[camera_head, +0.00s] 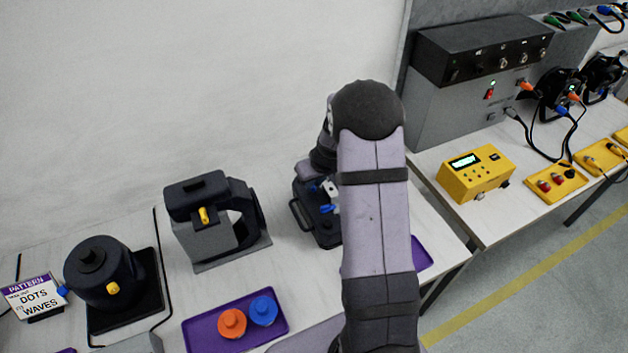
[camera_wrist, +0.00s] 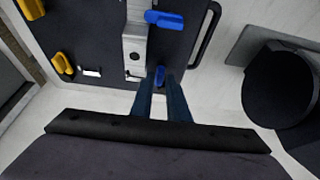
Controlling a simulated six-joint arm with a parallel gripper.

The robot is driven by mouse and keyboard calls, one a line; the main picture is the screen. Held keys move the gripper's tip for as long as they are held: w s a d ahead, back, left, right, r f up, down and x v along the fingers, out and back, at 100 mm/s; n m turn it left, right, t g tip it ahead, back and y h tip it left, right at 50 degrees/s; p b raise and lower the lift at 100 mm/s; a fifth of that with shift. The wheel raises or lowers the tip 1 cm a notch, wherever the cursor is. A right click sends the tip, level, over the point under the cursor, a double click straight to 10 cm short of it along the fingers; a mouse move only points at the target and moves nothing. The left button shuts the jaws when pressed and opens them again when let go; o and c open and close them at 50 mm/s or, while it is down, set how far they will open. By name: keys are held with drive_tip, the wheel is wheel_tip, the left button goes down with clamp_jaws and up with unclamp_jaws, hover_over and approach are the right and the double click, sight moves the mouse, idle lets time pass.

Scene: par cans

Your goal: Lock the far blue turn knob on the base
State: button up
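The black base (camera_head: 328,238) stands on the table, partly hidden behind my arm. In the wrist view the base (camera_wrist: 100,30) shows with a grey strip and two blue turn knobs. The far blue knob (camera_wrist: 160,77) sits at the base's lower edge, pointing along the view's vertical; it also appears in the head view (camera_head: 312,188). The near blue knob (camera_wrist: 165,20) lies crosswise. My gripper (camera_wrist: 161,75) has its fingertips on either side of the far knob, with a narrow gap between the fingers. Whether they press on the knob cannot be told.
Yellow knobs (camera_wrist: 62,63) sit at the base's left. A black handle (camera_wrist: 207,35) edges its right side. A grey and black yoke (camera_head: 215,225) stands beside the base. A purple tray (camera_head: 205,330) holds orange and blue discs. A black can (camera_head: 98,272) stands far left.

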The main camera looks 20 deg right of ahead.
drive_tip(key=shift+f, duration=0.1)
clamp_jaws()
